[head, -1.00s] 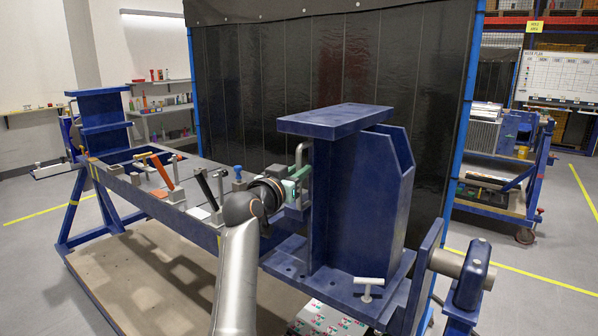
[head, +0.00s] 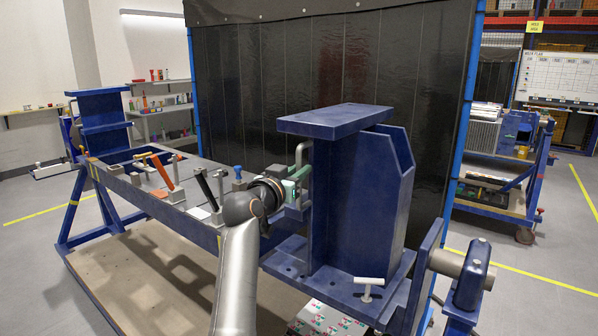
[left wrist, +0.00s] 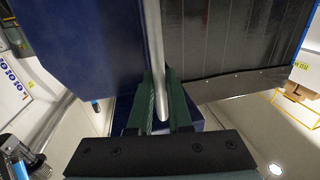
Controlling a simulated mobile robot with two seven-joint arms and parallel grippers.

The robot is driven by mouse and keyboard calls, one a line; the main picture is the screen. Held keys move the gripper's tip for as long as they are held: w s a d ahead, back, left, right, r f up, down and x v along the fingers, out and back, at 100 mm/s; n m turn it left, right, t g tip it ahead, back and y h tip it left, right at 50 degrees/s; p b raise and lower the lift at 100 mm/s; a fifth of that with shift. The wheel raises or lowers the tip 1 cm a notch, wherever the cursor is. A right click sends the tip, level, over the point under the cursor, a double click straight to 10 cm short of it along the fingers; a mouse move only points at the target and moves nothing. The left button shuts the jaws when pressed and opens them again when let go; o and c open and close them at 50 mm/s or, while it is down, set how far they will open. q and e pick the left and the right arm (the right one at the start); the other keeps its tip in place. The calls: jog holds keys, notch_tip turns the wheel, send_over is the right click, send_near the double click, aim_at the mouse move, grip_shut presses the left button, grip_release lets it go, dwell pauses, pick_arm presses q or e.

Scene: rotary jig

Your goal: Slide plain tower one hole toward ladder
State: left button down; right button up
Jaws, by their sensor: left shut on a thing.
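The large blue tower (head: 335,200) with a flat top plate stands on a drilled blue base at the right end of the frame. A bent grey handle (head: 300,153) is fixed to its left side. My left gripper (head: 296,188) is shut on this handle; in the left wrist view the green fingers (left wrist: 158,92) lie on both sides of the grey bar (left wrist: 156,45). A T-handled pin (head: 368,287) stands upright in the tower's base at the front right. Another blue tower (head: 100,112) with crosspieces stands at the far left end. My right gripper is out of view.
A dark curtain (head: 260,90) hangs close behind. A bearing post (head: 470,285) stands at the right. Open floor lies at the left.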

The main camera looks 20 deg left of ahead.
pick_arm(q)
jog(key=a, duration=0.1)
jog(key=w+a, duration=0.1)
jog(key=a, duration=0.2)
jog(key=shift+w+a+r, duration=0.1)
jog(key=shift+w+a, duration=0.25)
jog(key=c, duration=0.8)
grip_release()
jog(key=shift+c, duration=0.2)
jog(key=shift+s, duration=0.1)
jog(key=s+a+b, duration=0.2)
jog(key=s, duration=1)
jog(key=shift+s, duration=0.1)
